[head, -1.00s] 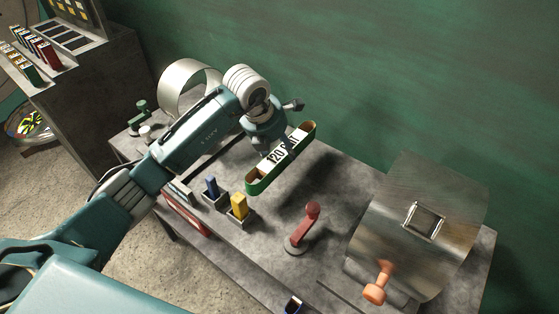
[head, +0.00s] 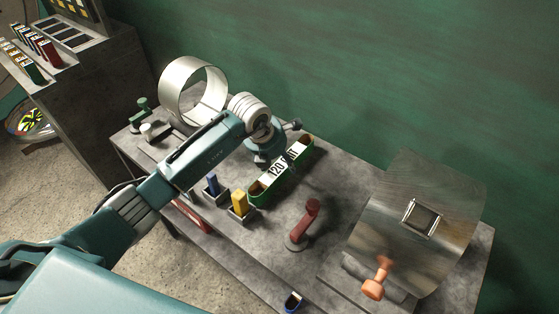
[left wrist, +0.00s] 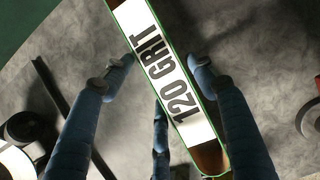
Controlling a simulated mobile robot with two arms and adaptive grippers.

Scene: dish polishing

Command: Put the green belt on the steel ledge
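The green belt (head: 298,161) is a long loop with a white "120 GRIT" label. It sits low over the back of the grey bench top (head: 345,185), slanted up to the right; whether its underside touches is unclear. My left gripper (head: 280,159) is over the belt's middle. In the left wrist view the fingers (left wrist: 163,60) close in on both sides of the belt (left wrist: 168,68), their tips against its edges. No surface is clearly marked as the steel ledge. My right gripper is out of view.
A yellow block (head: 239,202) and blue block (head: 212,185) stand in holders left of the belt. A red post (head: 305,219) stands in front. A curved steel sheet (head: 445,195) with an orange knob (head: 376,281) is at right. A steel ring (head: 181,91) stands behind my arm.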

